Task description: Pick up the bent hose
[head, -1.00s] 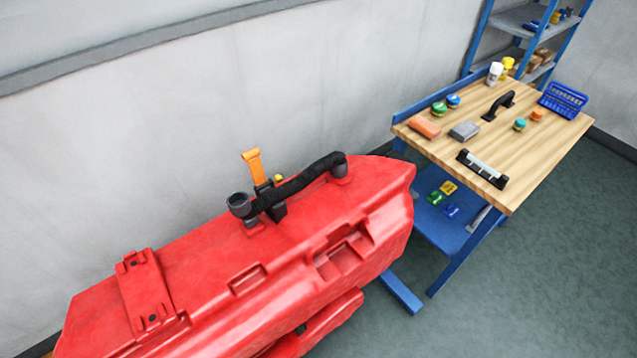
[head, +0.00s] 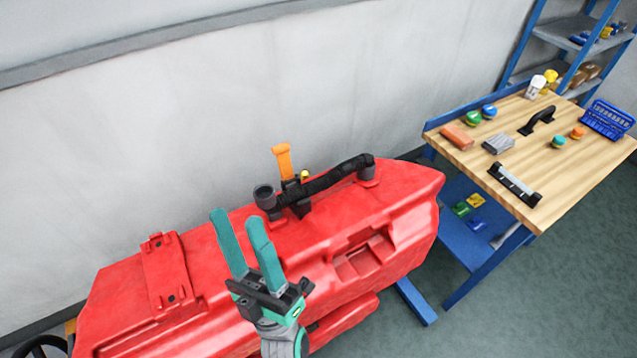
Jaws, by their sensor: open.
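A black, ribbed, bent hose (head: 333,178) lies along the top of the red tank (head: 215,265). Its right end meets a dark elbow at the tank's right, and its left end is by a dark round port (head: 265,196). My gripper (head: 237,217) is open and empty, its two green fingers pointing up the picture. It appears over the tank, left of and below the hose in the picture, and apart from it. The gripper covers part of the tank's front.
An orange lever (head: 283,161) stands upright behind the hose, with a small yellow knob beside it. A wooden-topped workbench (head: 575,170) at the right bears a black arched handle (head: 538,120), blocks and a blue basket (head: 607,120). A pale wall is behind the tank.

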